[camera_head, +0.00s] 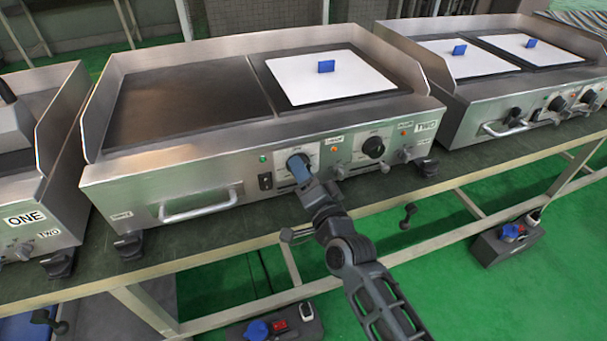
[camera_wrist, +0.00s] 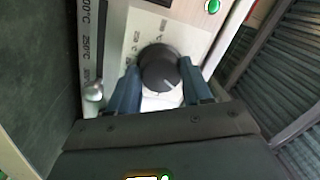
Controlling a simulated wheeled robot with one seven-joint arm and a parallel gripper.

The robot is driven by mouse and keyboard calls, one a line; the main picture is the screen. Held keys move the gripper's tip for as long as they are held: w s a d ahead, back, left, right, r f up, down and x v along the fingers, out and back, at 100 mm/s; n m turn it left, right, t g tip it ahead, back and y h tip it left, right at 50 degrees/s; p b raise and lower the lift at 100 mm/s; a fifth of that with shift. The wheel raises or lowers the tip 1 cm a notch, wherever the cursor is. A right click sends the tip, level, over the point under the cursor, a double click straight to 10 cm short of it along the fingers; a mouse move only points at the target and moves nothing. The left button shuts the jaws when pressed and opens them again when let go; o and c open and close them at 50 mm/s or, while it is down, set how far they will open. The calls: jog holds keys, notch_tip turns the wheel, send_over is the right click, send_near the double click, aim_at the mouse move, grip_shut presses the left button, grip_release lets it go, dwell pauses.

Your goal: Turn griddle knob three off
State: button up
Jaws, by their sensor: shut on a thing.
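The steel griddle unit (camera_head: 200,152) stands on the bench in the middle of the head view. Its front panel has a left knob, covered by my gripper (camera_head: 298,165), and a black right knob (camera_head: 373,147) that is free. In the wrist view the left knob is a round black knob (camera_wrist: 160,68) on a pale marked plate. The blue fingers of my gripper (camera_wrist: 160,82) lie on either side of it and are shut on it. The knob's pointer setting is too small to read.
A white plate with a blue handle (camera_head: 327,80) lies on the right half of the griddle top. A green indicator (camera_head: 263,158) and a drawer handle (camera_head: 198,207) sit left of my gripper. Other units stand on both sides. Boxes with switches lie below the bench.

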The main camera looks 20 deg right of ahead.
jog(key=n+b, duration=0.1)
jog(key=n, duration=0.4)
jog(key=shift+f+n+g, duration=0.1)
jog(key=shift+n+g, duration=0.2)
jog(key=shift+n, duration=0.1)
dwell(0.3)
jog(key=o, duration=1.1)
jog(key=shift+c, duration=0.2)
jog(key=s, duration=0.7)
jog(key=shift+s+d, duration=0.35)
jog(key=shift+s, duration=0.05)
